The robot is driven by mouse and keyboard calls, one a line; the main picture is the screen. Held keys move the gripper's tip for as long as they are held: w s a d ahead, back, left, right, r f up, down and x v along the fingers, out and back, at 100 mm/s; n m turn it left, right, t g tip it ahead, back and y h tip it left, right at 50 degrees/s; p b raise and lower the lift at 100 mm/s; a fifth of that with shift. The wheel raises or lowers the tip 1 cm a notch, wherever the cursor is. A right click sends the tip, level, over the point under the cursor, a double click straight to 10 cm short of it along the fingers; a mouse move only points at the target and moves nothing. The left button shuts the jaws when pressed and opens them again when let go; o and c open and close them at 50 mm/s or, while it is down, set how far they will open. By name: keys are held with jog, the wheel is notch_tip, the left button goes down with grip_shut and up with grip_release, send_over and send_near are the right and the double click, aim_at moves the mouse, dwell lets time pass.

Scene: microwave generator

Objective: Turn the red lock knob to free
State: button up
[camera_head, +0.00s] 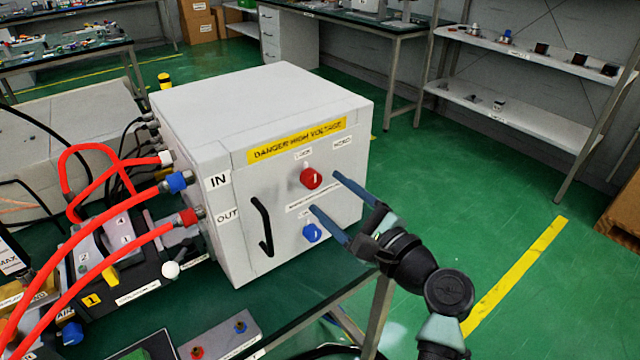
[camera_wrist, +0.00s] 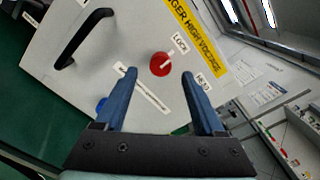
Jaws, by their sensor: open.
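The red lock knob (camera_head: 311,178) is on the front face of the white box (camera_head: 262,95), below the yellow "DANGER HIGH VOLTAGE" label. Its white mark points up toward a small label that seems to read "LOCK"; another label (camera_head: 342,142) sits to its right. My gripper (camera_head: 325,192) is open in front of the face, its blue fingers apart. In the wrist view the red knob (camera_wrist: 160,64) lies ahead of the gap between my fingertips (camera_wrist: 159,74), a little beyond the tips, with no visible contact.
A blue knob (camera_head: 312,232) is below the red one, close to my lower finger. A black handle (camera_head: 262,227) is at the left of the face. Red hoses (camera_head: 90,170) run at the far left.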

aim_at(315, 183)
jog(key=shift+x, duration=2.1)
grip_shut()
